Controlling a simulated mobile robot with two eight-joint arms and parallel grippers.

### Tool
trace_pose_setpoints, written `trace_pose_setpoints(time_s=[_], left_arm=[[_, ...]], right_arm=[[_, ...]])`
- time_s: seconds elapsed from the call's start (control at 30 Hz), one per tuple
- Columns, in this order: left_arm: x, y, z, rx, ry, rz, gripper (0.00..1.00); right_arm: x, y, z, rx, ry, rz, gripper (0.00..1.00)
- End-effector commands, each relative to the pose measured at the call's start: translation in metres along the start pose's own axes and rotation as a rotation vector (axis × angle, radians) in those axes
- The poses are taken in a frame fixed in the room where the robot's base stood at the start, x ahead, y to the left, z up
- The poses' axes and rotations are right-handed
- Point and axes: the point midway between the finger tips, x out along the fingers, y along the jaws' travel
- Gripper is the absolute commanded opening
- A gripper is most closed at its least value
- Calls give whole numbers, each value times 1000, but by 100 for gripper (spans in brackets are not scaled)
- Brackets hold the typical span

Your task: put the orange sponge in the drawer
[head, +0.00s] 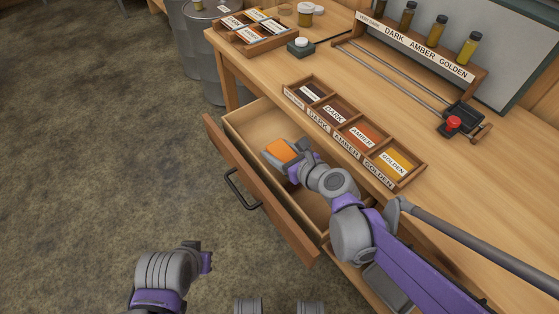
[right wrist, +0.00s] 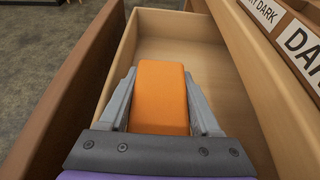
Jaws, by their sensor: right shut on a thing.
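The orange sponge (head: 280,151) is between the fingers of my right gripper (head: 281,153), over the open drawer. The right wrist view shows the sponge (right wrist: 160,96) gripped by both fingers of the right gripper (right wrist: 162,100), with the drawer's bare floor (right wrist: 190,55) beyond it. I cannot tell whether the sponge touches the drawer floor. The wooden drawer (head: 262,203) is pulled out from the bench and looks otherwise empty. My left arm shows at the bottom of the head view, but its fingers are hidden.
The wooden bench top (head: 480,170) lies behind the drawer. A label tray (head: 318,123) with several compartments stands along its edge above the drawer. A rack with several jars (head: 436,36) and a red-knobbed slider (head: 453,123) stand further back. Metal drums (head: 205,60) stand at the far left.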

Motion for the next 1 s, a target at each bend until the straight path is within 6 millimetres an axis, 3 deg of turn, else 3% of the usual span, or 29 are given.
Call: trace_pose_setpoints(time_s=[0.33,0.73,0.77,0.9,1.0], left_arm=[[15,0,6,0,-5,0,0],[18,0,6,0,-7,0,0],[18,0,7,0,-7,0,0],[17,0,6,0,-6,0,0],[17,0,6,0,-6,0,0]], right_arm=[[16,-1,-37,0,1,-1,0],[17,0,-42,-1,0,-1,0],[17,0,-42,-1,0,-1,66],[17,0,-41,-1,0,-1,91],[17,0,-41,-1,0,-1,94]])
